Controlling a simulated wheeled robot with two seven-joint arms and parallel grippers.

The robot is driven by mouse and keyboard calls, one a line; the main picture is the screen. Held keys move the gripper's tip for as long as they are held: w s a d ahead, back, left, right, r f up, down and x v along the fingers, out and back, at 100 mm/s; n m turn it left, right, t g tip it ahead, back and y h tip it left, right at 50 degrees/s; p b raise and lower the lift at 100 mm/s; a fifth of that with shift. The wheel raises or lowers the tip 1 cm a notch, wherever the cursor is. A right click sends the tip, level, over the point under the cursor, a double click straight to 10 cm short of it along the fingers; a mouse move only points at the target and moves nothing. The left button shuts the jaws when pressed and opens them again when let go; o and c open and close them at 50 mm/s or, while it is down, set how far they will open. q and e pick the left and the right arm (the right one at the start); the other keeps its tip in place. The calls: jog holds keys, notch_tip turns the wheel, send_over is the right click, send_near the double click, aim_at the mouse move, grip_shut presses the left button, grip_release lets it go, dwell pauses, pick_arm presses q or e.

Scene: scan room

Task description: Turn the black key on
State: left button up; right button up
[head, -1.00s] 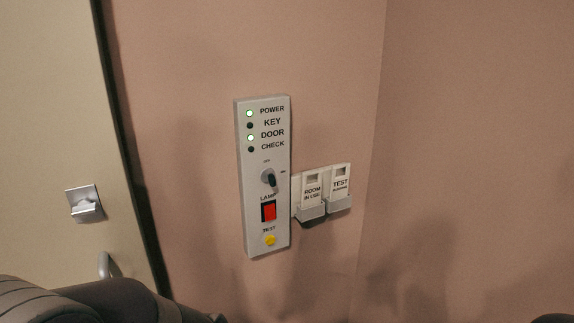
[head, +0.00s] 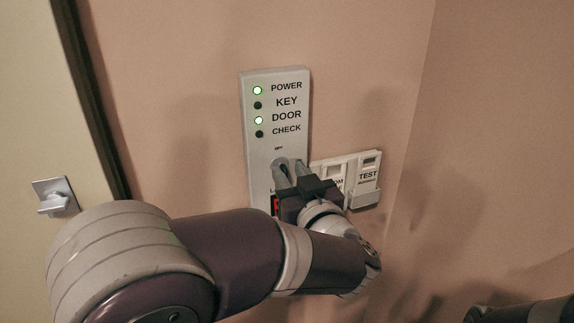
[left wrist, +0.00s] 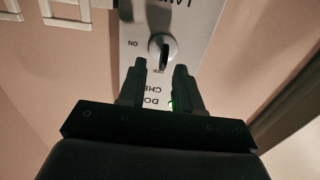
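The black key (left wrist: 164,48) sits in a round grey switch on the grey wall panel (head: 262,150). In the left wrist view it stands in line with the OFF label, with ON to its left. My left gripper (head: 289,170) is in front of the switch and hides most of the key in the head view. In the left wrist view its two fingers (left wrist: 157,70) are apart, with the key just beyond the gap between their tips. Contact with the key cannot be made out. The KEY lamp (head: 258,105) is dark.
The POWER lamp (head: 257,90) and DOOR lamp (head: 259,120) glow green; the CHECK lamp (head: 259,134) is dark. A red lamp switch (head: 276,205) is partly hidden below the key. A door with a latch (head: 54,197) is at left.

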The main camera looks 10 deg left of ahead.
pick_arm(q)
jog(key=shift+x, duration=0.95)
jog(key=shift+w+a+r, duration=0.1)
jog(key=shift+a, duration=0.05)
